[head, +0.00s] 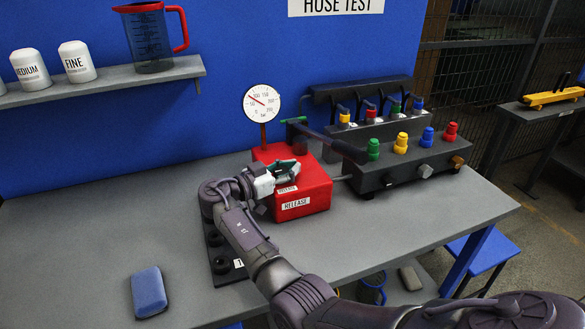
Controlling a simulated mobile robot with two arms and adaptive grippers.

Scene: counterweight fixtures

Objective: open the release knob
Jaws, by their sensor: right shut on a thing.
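A red box (312,200) stands on the bench, with a white RELEASE label on its front face. A second label lies on its top, partly covered by my gripper. My right gripper (282,173) reaches over the top of the red box from the left and is shut on the release knob there. The fingers and wrist hide most of the knob, so its turn position cannot be told. A round white gauge (262,103) with a red needle stands on a post behind the box; the needle points to the upper left. My left gripper is not in view.
A dark block with green, yellow, blue and red fittings (401,143) stands right of the box. A dark plate (222,270) lies under my arm. A blue sponge-like block (149,292) lies front left. A shelf (110,79) holds a jug (147,40).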

